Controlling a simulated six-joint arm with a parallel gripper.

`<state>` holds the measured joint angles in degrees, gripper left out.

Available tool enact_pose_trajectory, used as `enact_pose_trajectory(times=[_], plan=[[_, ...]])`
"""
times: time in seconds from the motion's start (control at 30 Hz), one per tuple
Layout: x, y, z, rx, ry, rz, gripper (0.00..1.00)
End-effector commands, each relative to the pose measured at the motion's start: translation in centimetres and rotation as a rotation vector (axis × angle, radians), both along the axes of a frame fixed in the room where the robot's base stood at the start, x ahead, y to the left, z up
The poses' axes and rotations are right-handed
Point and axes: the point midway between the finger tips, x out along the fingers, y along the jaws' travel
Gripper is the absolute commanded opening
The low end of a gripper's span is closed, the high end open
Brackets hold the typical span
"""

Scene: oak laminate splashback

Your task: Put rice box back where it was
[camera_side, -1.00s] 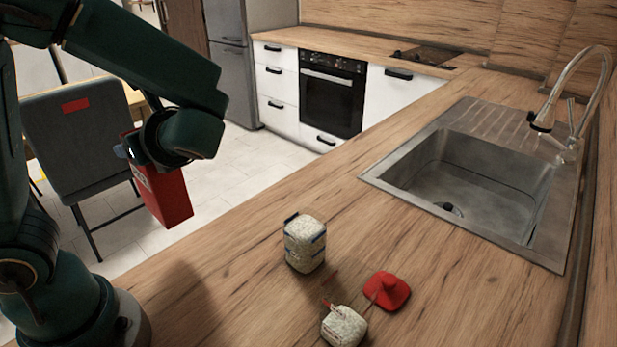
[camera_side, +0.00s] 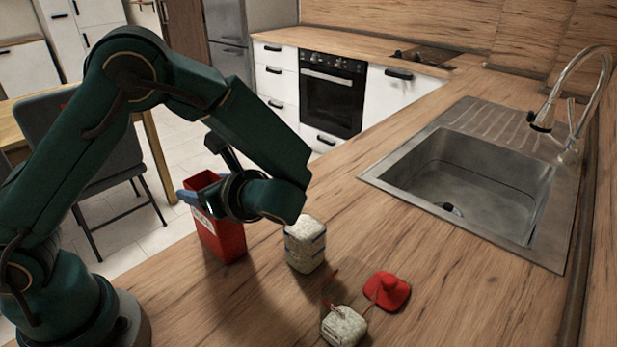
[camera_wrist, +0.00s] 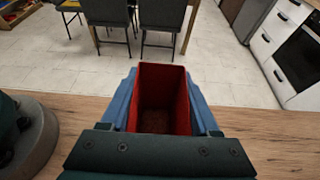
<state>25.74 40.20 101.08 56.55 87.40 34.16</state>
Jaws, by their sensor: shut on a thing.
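The rice box is a red, open-topped box (camera_side: 228,241) with a pale label, upright at the counter's near-left part in the side view. I cannot tell whether its base touches the wood. My gripper (camera_wrist: 163,98) is shut on the box, with a blue finger against each side wall in the wrist view. That view looks down into the red box (camera_wrist: 181,88), with something brown at its bottom. In the side view my wrist hides part of the box's right side.
Right of the box stands a pale speckled stack (camera_side: 304,254) with dark bands. The sink (camera_side: 470,185) is farther right. The counter's left edge is close to the box.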

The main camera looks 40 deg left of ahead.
Motion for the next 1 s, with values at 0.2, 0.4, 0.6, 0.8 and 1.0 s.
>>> enact_pose_trajectory(times=[0.2,0.4,0.6,0.8,1.0], plan=[[0.0,0.0,-0.1,0.0,-0.001,0.0,0.0],[0.0,0.0,-0.4,0.0,0.0,0.0,0.74],[0.0,0.0,-0.4,0.0,-0.001,0.0,0.92],[0.0,0.0,-0.2,0.0,-0.002,0.0,0.92],[0.1,-1.9,0.7,-0.001,-0.005,-0.004,0.92]])
